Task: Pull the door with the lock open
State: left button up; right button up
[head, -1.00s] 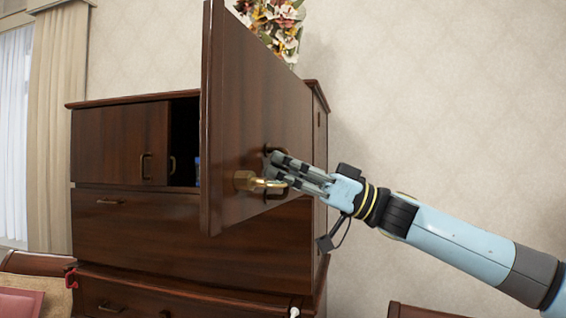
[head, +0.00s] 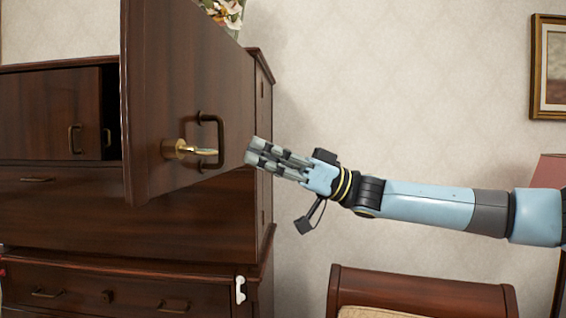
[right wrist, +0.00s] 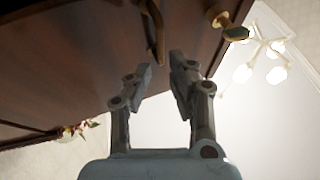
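The dark wooden door (head: 165,75) of the cabinet stands swung wide open toward me. It carries a brass lock with a lever (head: 185,150) and a dark pull handle (head: 221,140). My right gripper (head: 254,153) is just right of the handle, apart from it and empty. In the right wrist view its two fingers (right wrist: 162,75) are spread, with the handle (right wrist: 155,30) beyond the tips and the brass lock (right wrist: 222,20) at upper right. My left gripper is in neither view.
The cabinet (head: 130,215) has another door (head: 50,115) at left and drawers below. A dark opening shows behind the open door. A wooden chair (head: 420,290) stands at lower right. Bare wall lies behind my right arm.

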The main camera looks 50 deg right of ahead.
jog(key=shift+v, duration=2.3)
jog(key=shift+w, duration=0.1)
